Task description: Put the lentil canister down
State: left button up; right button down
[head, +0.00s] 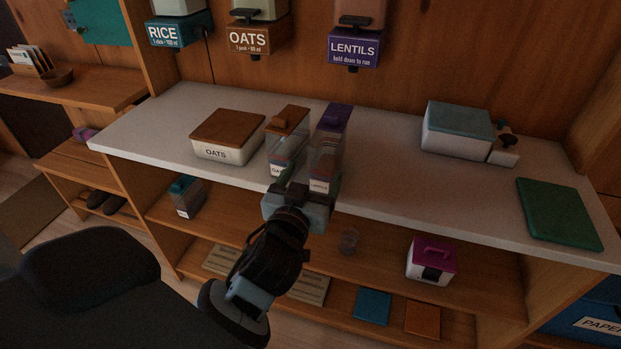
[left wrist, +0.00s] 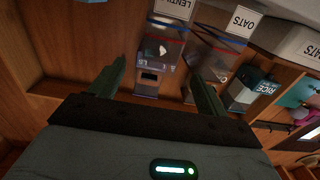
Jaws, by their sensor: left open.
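The lentil canister (head: 327,152) is a clear container with a purple lid and a white label. It stands upright on the pale counter (head: 390,185), right of the oats canister (head: 287,147). My left gripper (head: 300,188) is open at the counter's front edge, just in front of the two canisters. In the left wrist view the lentil canister (left wrist: 166,35) shows upside down beyond the two spread green fingers of my left gripper (left wrist: 158,85), with nothing visible held between them. My right gripper is not in view.
A white oats box (head: 228,152) with a brown lid stands left of the canisters. A teal-lidded box (head: 458,130) and a green board (head: 558,213) are on the right. The counter between is clear. Wall dispensers, including the lentils one (head: 354,48), hang above.

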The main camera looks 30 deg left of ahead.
pick_arm(q)
jog(key=shift+s, duration=0.4)
